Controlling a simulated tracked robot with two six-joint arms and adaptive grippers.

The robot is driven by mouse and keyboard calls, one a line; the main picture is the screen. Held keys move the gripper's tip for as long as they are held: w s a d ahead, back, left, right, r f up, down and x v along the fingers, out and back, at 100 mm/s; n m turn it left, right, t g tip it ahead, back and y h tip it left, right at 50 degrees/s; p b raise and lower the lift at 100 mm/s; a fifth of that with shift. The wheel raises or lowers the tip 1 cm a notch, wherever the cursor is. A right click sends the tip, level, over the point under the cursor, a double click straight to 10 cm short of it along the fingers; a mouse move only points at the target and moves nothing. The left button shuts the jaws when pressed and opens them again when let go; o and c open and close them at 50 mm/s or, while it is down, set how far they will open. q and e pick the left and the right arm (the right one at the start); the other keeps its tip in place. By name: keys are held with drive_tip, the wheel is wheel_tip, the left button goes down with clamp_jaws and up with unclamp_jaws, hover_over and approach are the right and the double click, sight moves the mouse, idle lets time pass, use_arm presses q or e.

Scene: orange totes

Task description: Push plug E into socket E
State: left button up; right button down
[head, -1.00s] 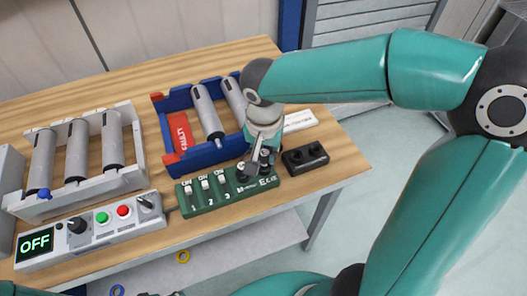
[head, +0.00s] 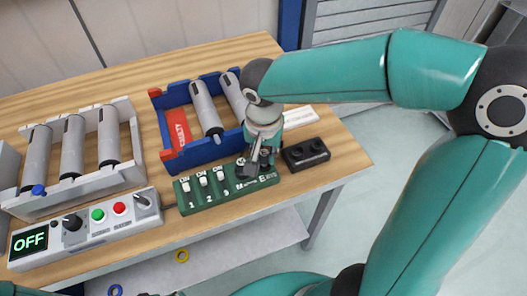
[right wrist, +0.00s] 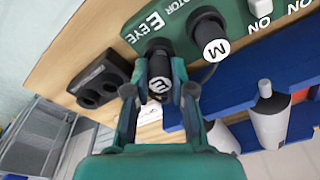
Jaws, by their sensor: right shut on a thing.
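The green panel (head: 216,198) lies on the table with numbered switches and plug places at its right end. My right gripper (right wrist: 158,92) is shut on plug E (right wrist: 159,68), a black plug with a white round E label. Plug E is over the panel's edge beside the "E EYE" lettering; its lower end and socket E are hidden behind it, so I cannot tell how deep it sits. Plug M (right wrist: 208,38), black with a white M, stands on the panel beside it. In the head view my right gripper (head: 262,148) points down at the panel's right end.
A black two-hole block (head: 306,155) is right of the panel. A blue tray (head: 198,155) with grey cylinders stands behind it, and a grey rack (head: 60,205) is at the left. A control box (head: 90,232) reading OFF sits front left.

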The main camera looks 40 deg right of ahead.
drive_tip(key=shift+f+b, duration=0.3)
idle(0.4)
drive_tip(key=c, duration=0.9)
unclamp_jaws()
drive_tip(key=shift+r, duration=0.1)
wheel_tip(320, 180, up, 12)
drive_tip(key=s+a, duration=0.1)
